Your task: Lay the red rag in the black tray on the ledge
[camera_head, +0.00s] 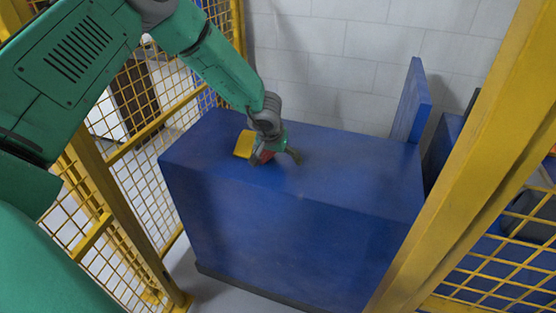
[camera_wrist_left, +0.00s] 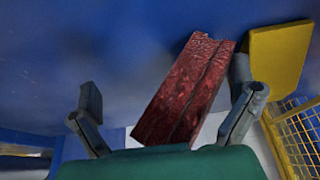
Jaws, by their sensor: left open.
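My left gripper (camera_head: 275,158) is low over the top of a blue block, with its fingers spread apart. In the left wrist view the red rag (camera_wrist_left: 184,90) is a flat, folded dark red strip lying tilted between the two open fingers, closer to the right one. Only a small red patch of the rag (camera_head: 265,156) shows beside the fingers in the head view. Whether a finger touches it I cannot tell. I cannot make out the black tray in either view. My right gripper is not in view.
The blue block (camera_head: 310,230) has a mostly bare top and an upright blue panel (camera_head: 410,103) at its right end. A yellow piece (camera_head: 244,144) lies left of my gripper. Yellow mesh fencing (camera_head: 150,125) and a thick yellow post (camera_head: 465,160) flank the block.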

